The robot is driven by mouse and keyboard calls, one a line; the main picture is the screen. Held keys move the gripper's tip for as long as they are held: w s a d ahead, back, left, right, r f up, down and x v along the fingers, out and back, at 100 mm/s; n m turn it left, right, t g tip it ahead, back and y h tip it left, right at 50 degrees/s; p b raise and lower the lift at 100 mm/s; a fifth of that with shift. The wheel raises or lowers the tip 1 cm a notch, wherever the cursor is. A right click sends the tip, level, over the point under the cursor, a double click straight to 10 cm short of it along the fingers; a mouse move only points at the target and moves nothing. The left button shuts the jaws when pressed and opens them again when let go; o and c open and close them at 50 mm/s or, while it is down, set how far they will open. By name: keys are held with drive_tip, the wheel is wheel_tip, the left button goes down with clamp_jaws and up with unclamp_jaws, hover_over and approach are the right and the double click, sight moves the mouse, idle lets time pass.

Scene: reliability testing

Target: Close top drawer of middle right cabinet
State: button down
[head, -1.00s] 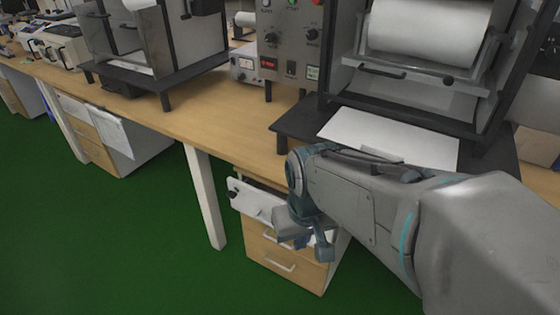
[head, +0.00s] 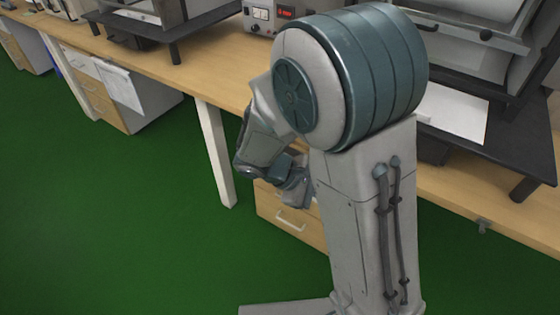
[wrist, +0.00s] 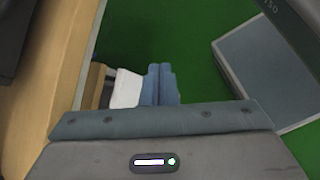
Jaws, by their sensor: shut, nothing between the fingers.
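The cabinet (head: 290,222) stands under the bench, right of the white table leg, with light wood drawer fronts and a pale handle. My arm hides its upper part in the head view. In the wrist view, the white top drawer front (wrist: 126,88) stands out from a wooden edge (wrist: 93,85), with a dark gap between them, so the drawer looks partly open. My gripper (wrist: 160,72) is shut and empty, its blue-grey fingers right beside the outer face of the white front. Whether they touch it I cannot tell. My gripper (head: 294,186) also shows low before the cabinet in the head view.
The wooden bench top (head: 212,72) runs above the cabinet and carries machines. A white table leg (head: 215,155) stands left of the cabinet. Another drawer cabinet (head: 120,95) is farther left. The green floor (head: 130,230) in front is clear.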

drive_tip(key=w+a+f+n+t+b, duration=0.1)
drive_tip(key=w+a+f+n+t, duration=0.25)
drive_tip(key=a+n+t, duration=0.2)
drive_tip(key=w+a+f+n+t+h, duration=0.1)
drive_tip(key=w+a+f+n+t, duration=0.1)
drive_tip(key=a+f+n+t, duration=0.3)
drive_tip(key=w+a+f+n+t+b, duration=0.1)
drive_tip(key=w+a+f+n+t, duration=0.25)
drive_tip(key=a+n, duration=0.3)
drive_tip(key=shift+m+t, duration=0.3)
drive_tip(key=shift+t, duration=0.1)
drive_tip(key=x, duration=0.4)
drive_tip(key=b+x, duration=0.1)
drive_tip(key=x, duration=0.3)
drive_tip(key=r+b+x, duration=0.1)
drive_tip(key=x, duration=0.4)
drive_tip(key=shift+w+d+r, duration=0.1)
